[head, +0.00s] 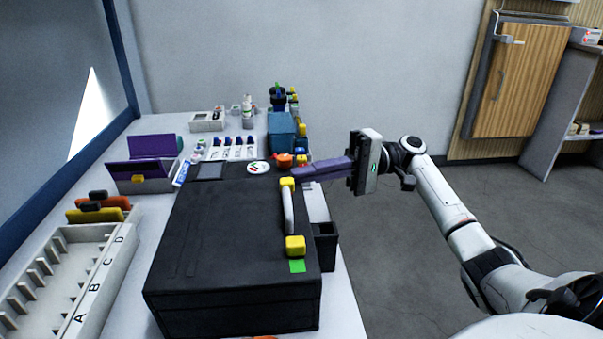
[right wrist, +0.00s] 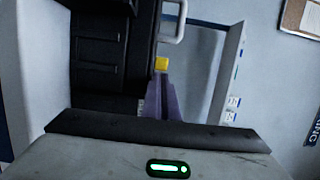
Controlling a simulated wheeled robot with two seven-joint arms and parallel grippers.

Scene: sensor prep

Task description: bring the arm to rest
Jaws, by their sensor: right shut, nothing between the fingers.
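My right gripper (head: 297,173) comes in from the right with its purple fingers shut together and nothing between them. The fingers point left and end at the far right corner of the closed black case (head: 225,225). In the right wrist view the fingertips (right wrist: 161,80) appear right by a yellow latch (right wrist: 161,64) of the case. I cannot tell whether they touch it. The case has a pale handle (head: 288,210) between its far yellow latch (head: 287,182) and near yellow latch (head: 295,245). My left gripper is not in view.
A white lettered rack (head: 100,285) and a purple-lidded box (head: 140,180) stand left of the case. A blue bin (head: 282,130) and small parts stand behind it. A dark open holder (head: 325,245) is at the table's right edge. Floor (head: 400,260) right of the table is clear.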

